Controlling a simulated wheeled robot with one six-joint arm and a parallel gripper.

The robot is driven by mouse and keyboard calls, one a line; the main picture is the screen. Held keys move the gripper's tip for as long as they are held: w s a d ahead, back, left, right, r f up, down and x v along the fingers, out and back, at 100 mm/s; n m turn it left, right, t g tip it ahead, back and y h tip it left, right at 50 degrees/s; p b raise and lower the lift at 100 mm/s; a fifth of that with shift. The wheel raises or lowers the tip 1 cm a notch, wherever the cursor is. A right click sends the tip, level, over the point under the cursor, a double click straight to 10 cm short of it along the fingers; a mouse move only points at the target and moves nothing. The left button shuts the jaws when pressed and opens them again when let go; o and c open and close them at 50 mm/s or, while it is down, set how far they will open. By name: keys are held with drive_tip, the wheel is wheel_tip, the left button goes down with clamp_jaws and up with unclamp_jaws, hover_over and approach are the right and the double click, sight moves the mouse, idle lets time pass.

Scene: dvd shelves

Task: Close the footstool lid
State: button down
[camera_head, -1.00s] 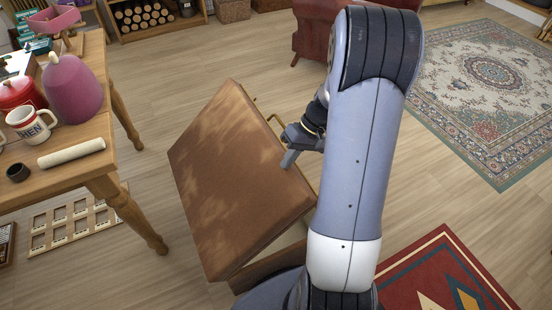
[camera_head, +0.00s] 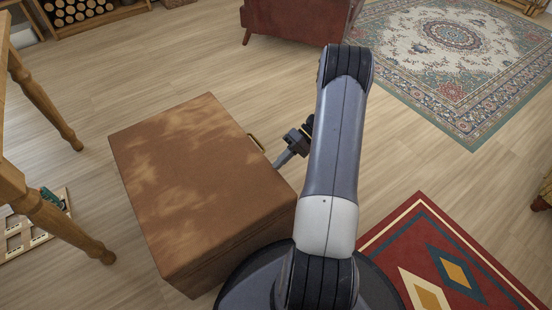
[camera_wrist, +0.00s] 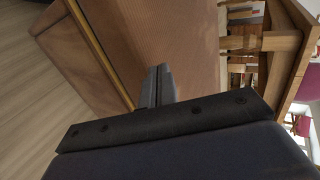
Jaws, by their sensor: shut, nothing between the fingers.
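The footstool is a brown, patchy leather box. In the head view its lid (camera_head: 195,175) lies down over the body (camera_head: 222,268), and no open gap shows on the sides in view. A brass-coloured catch or handle (camera_head: 256,142) sticks out at its right edge. My gripper (camera_head: 277,163) is shut and empty, just off the footstool's right edge, below the brass part. In the wrist view, my shut fingers (camera_wrist: 158,76) point at the brown lid (camera_wrist: 185,45), with a thin gold seam to their left. I cannot tell whether they touch it. My arm hides part of the floor on the right.
A wooden table leg (camera_head: 60,230) stands left of the footstool, with a pale slotted rack (camera_head: 30,235) on the floor. A red patterned rug (camera_head: 440,260) lies at right, a floral rug (camera_head: 450,50) and red armchair (camera_head: 295,20) behind. Floor between is clear.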

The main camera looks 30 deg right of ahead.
drive_tip(key=shift+s+d+f+b, duration=0.15)
drive_tip(key=shift+f+b, duration=0.15)
drive_tip(key=shift+f, duration=0.5)
drive_tip(key=shift+d+f+b, duration=0.15)
drive_tip(key=shift+f+b, duration=0.15)
drive_tip(key=shift+f, duration=0.45)
drive_tip(key=a+r+p+v, duration=0.1)
drive_tip(key=p+v, duration=0.4)
drive_tip(key=v, duration=0.7)
drive_tip(key=shift+r+p, duration=0.3)
drive_tip(key=shift+r, duration=0.45)
drive_tip(key=b, duration=0.2)
hover_over(279, 172)
drive_tip(key=w+d, duration=0.1)
drive_tip(key=d, duration=0.3)
wheel_tip(279, 172, down, 3)
drive_tip(key=a+f+b, duration=0.2)
drive_tip(key=shift+w+f, duration=0.1)
drive_tip(key=shift+f, duration=0.3)
